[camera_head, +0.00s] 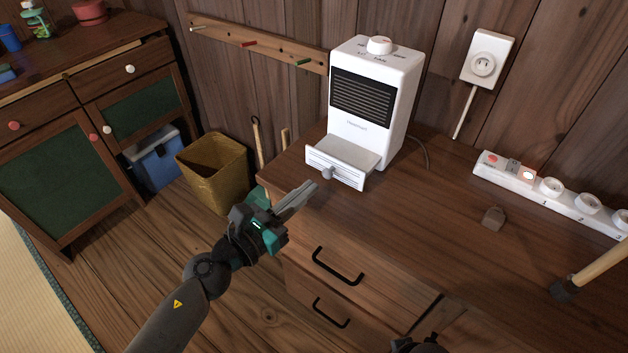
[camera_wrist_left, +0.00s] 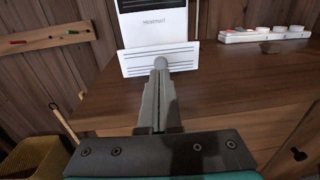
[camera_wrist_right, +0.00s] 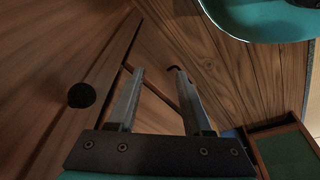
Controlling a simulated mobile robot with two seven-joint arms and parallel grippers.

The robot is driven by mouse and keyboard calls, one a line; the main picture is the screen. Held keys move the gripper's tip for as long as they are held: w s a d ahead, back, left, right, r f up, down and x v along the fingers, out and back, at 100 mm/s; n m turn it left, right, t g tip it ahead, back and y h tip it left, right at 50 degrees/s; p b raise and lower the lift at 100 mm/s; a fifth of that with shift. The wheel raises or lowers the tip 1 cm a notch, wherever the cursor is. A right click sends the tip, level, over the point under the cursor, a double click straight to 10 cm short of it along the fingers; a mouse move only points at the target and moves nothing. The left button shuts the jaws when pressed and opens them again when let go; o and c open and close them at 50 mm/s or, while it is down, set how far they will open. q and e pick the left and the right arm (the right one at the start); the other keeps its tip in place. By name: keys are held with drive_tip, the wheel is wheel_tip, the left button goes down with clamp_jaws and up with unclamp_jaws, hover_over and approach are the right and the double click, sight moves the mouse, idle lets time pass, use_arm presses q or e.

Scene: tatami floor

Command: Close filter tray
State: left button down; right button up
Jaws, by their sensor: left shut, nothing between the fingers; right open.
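The white filter tray (camera_head: 345,160) sticks out from the bottom front of a white heater (camera_head: 375,105) on the wooden cabinet top. My right gripper (camera_wrist_right: 158,72) is open and empty, low beside wooden furniture; in the head view only a dark part of that arm shows at the bottom edge.
A power strip (camera_head: 555,191) and a small brown object (camera_head: 493,217) lie to the right on the cabinet top. A stick (camera_head: 600,268) leans at the right edge. A yellow bin (camera_head: 213,168) stands on the floor at left.

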sight(330, 166)
use_arm(q)
drive_tip(key=shift+x, duration=1.4)
use_arm(e)
drive_tip(key=shift+f, duration=0.15)
drive_tip(key=shift+w, duration=0.1)
use_arm(q)
drive_tip(key=b+x, duration=0.1)
drive_tip(key=x, duration=0.7)
drive_tip(key=shift+w+r, duration=0.1)
drive_tip(key=shift+w, duration=0.25)
use_arm(e)
drive_tip(key=shift+w+a+r, duration=0.1)
drive_tip(key=shift+w+r, duration=0.1)
drive_tip(key=shift+r, duration=0.3)
drive_tip(key=shift+w+r, duration=0.2)
drive_tip(key=shift+r, duration=0.3)
use_arm(q)
drive_tip(key=shift+a, duration=0.1)
